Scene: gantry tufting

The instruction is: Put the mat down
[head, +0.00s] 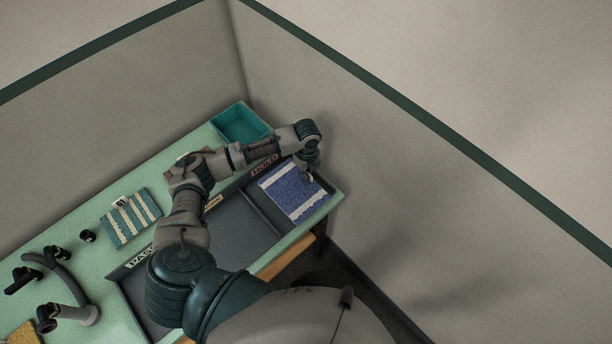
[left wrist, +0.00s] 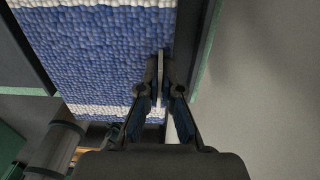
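The blue mat (head: 292,194) with white stripes near its ends is over the right-hand compartment, labelled HOLD (head: 265,169), of the dark tray (head: 247,226). It looks flat; I cannot tell whether it fully touches the compartment floor. In the left wrist view the mat (left wrist: 95,55) fills the upper left, its knobbly pile clear. My left gripper (head: 309,177) is at the mat's right edge. Its fingers (left wrist: 160,75) are close together and look shut on that edge. My right gripper is not in view.
A green-and-cream striped mat (head: 131,217) lies on the green table (head: 98,258). A teal bin (head: 241,122) stands at the back. Grey walls stand behind and to the right.

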